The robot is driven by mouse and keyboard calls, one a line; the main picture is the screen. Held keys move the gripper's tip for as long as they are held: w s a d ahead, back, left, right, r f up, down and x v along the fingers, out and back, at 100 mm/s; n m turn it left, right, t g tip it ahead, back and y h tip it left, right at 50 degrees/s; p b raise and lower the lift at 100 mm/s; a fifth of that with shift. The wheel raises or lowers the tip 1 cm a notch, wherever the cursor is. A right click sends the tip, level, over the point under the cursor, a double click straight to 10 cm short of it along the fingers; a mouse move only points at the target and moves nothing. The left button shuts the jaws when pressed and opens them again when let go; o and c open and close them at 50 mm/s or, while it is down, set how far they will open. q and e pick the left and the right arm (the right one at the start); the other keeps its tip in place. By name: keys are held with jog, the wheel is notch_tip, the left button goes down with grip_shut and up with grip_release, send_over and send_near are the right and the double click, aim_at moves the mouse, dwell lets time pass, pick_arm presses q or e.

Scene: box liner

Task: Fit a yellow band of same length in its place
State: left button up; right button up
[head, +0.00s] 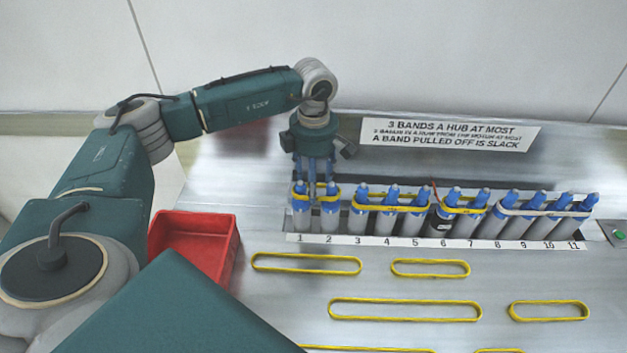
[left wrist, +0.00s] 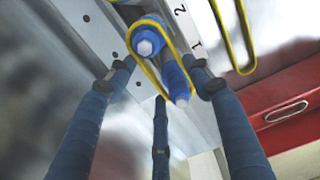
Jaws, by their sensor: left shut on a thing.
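My left gripper (head: 316,185) points down over hubs 1 and 2, shut on the yellow band (head: 318,198) looped around their blue tops. In the left wrist view the fingers (left wrist: 160,85) stand close around this band (left wrist: 148,76) and the two hubs (left wrist: 150,45). Exact finger contact is hard to see. A yellow band (head: 390,207) spans hubs 3 to 5 and another (head: 463,210) spans 6 and 7. A whitish band (head: 545,212) spans 8 to 11. Loose yellow bands of differing length lie in front: (head: 306,271), (head: 430,276), (head: 405,318), (head: 548,319). My right gripper is not in view.
A red bin (head: 228,255) stands left of the loose bands. A sign (head: 447,134) stands behind the hubs and a green button (head: 619,236) is at the right. The metal tabletop is clear between bands.

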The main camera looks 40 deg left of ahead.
pick_arm(q)
jog(key=o, duration=1)
jog(key=shift+c, duration=0.2)
notch_tip(320, 180, up, 12)
